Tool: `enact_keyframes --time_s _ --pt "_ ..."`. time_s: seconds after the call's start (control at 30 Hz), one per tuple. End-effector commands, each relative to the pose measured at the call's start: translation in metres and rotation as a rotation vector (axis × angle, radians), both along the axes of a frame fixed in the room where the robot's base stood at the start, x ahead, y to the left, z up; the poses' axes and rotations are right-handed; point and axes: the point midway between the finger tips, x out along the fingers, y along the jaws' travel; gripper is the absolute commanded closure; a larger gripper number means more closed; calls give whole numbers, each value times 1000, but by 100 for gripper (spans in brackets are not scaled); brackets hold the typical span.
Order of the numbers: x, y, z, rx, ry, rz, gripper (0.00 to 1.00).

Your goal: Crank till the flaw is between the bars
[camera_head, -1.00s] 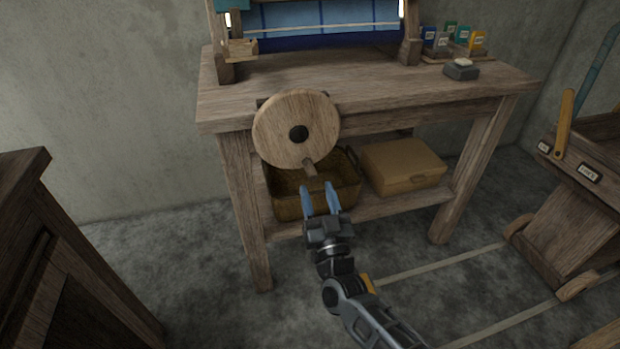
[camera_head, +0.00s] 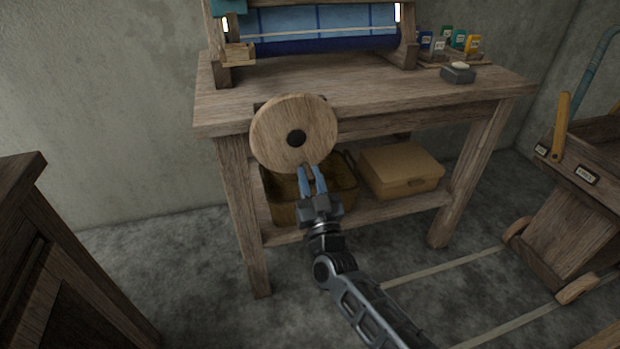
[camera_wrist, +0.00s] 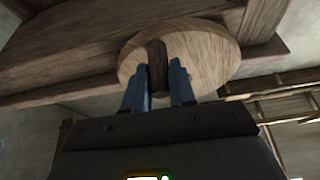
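The crank is a round wooden disc (camera_head: 277,126) with a dark hub at the front left of the loom table. Its short wooden peg handle (camera_wrist: 157,64) sticks out near the bottom of the disc. My gripper (camera_head: 312,178) has its two blue fingers on either side of the peg, closed in against it. The wrist view shows the peg between the fingers. Blue cloth (camera_head: 350,18) with paler panels hangs in the loom frame at the top of the head view. A thin pale bar (camera_head: 320,34) crosses it. I cannot make out a flaw; the upper loom is cut off.
A woven basket (camera_head: 285,212) and a tan box (camera_head: 400,169) sit on the lower shelf behind my gripper. A small dark dish (camera_head: 457,75) and several coloured packets (camera_head: 459,40) stand on the tabletop. A dark cabinet (camera_head: 60,270) is at left, a wooden cart (camera_head: 585,170) at right.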

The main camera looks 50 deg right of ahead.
Motion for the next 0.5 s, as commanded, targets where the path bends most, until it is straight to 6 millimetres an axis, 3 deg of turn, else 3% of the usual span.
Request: enact_keyframes --time_s 0.23,0.5 --pt "0 0 0 0 0 0 100" --pt "0 0 0 1 1 0 100"
